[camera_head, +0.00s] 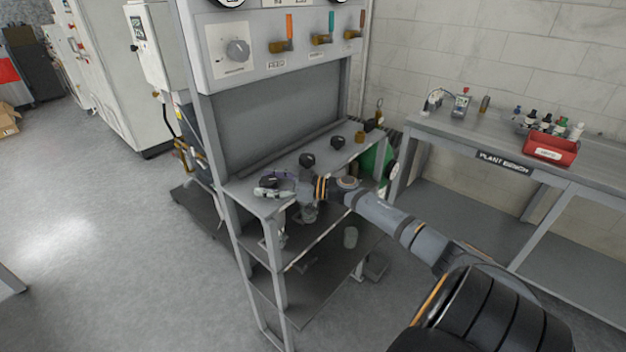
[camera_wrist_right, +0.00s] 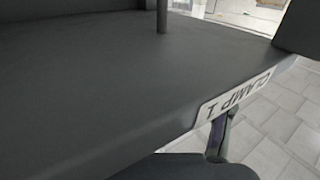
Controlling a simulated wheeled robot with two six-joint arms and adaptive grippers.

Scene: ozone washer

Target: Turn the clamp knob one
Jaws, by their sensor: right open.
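My right gripper (camera_head: 264,183) reaches in from the right and is open at the near left corner of the rack's shelf. A dark knob-like shape (camera_head: 268,182) shows between its fingers, partly covered; I cannot tell whether they touch it. Two other black knobs (camera_head: 307,160) and (camera_head: 337,142) stand farther along the shelf. In the right wrist view a label reading CLAMP 1 (camera_wrist_right: 234,98) appears upside down on the edge of a dark grey surface (camera_wrist_right: 110,75). No whole knob shows there. My left gripper is out of view.
The rack's upper panel (camera_head: 230,75) carries a dial and several coloured valve handles. A plant bench (camera_head: 450,135) with bottles and a red bin (camera_head: 549,148) stands right. The floor at left is open.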

